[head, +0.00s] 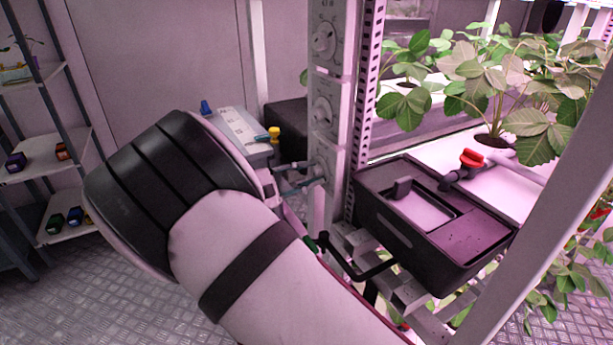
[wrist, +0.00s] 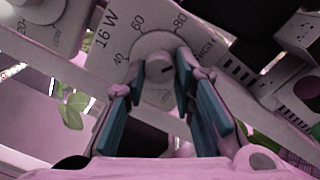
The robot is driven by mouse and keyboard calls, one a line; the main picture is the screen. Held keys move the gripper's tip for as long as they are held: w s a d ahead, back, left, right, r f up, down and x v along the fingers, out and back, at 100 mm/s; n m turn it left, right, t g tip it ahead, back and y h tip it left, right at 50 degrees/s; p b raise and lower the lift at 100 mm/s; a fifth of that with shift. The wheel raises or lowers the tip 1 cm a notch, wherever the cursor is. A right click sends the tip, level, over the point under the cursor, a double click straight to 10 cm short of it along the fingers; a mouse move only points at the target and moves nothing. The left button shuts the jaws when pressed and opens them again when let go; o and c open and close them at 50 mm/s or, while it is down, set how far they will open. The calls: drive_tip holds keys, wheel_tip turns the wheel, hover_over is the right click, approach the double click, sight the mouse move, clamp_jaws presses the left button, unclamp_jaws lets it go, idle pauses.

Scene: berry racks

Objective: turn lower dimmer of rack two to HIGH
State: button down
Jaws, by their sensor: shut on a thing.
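In the head view a pale upright panel carries a column of round white dimmers. The upper dimmer (head: 323,40) and the middle dimmer (head: 322,112) are free. My gripper (head: 312,171) is at the lowest visible dimmer, which is mostly hidden by its fingers. In the wrist view my gripper (wrist: 160,78) has its teal fingers on either side of the knob of this dimmer (wrist: 158,68) and is shut on it. The scale around it reads 40, 60 and 80, with 16 W to the left and HIGH to the right. I cannot tell exactly where the knob points.
A black tank (head: 440,225) with a red valve (head: 472,158) stands right of the panel, below leafy plants (head: 490,75). A grey box (head: 235,128) with a yellow knob is behind my arm. A shelf (head: 50,160) with small coloured items is at left.

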drive_tip(key=shift+m, duration=1.6)
drive_tip(key=c, duration=1.3)
unclamp_jaws()
drive_tip(key=v, duration=1.2)
